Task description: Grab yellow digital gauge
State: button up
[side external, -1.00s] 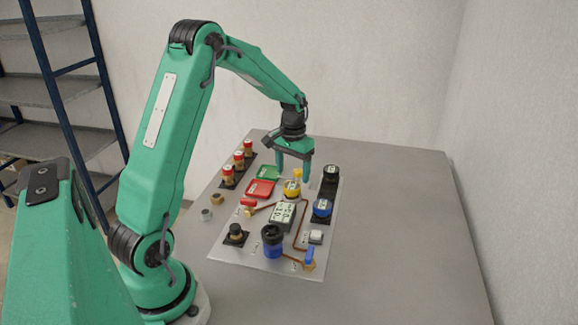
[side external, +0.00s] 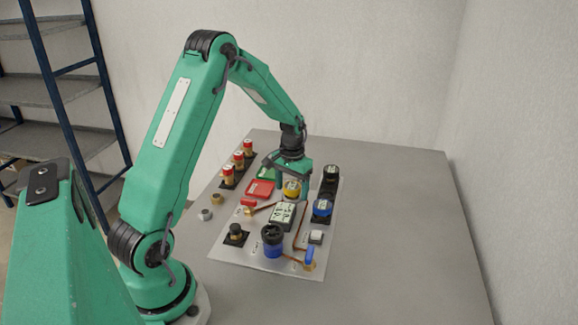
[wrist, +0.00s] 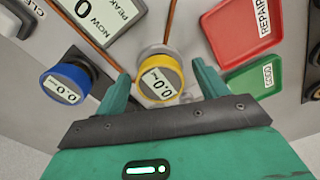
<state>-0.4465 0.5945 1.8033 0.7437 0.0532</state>
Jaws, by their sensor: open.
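The yellow digital gauge (side external: 292,188) is a round yellow-rimmed dial on the grey panel, just below my gripper in the side view. In the wrist view the yellow gauge (wrist: 160,80) shows its display between my two green fingers. My gripper (wrist: 162,84) is open, with one finger on each side of the gauge and a small gap visible at each side. In the side view my gripper (side external: 287,180) is low over the panel, and part of the far finger is hidden.
A blue gauge (wrist: 66,84) is close to my left finger, and red (wrist: 242,28) and green (wrist: 255,78) plates lie to the right. A grey display box (side external: 282,216) stands in front. The table's right side is clear.

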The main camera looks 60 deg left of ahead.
aim_at(292, 185)
dwell(0.4)
jog(key=c, duration=1.2)
jog(key=shift+r, duration=0.1)
jog(key=shift+r, duration=0.4)
notch_tip(292, 185, up, 3)
jog(key=shift+w+r, duration=0.1)
jog(key=s+d+r, duration=0.1)
jog(key=d+r, duration=0.5)
jog(key=d, duration=0.5)
jog(key=shift+d+r, duration=0.3)
jog(key=shift+r, duration=0.1)
jog(key=shift+s, duration=0.1)
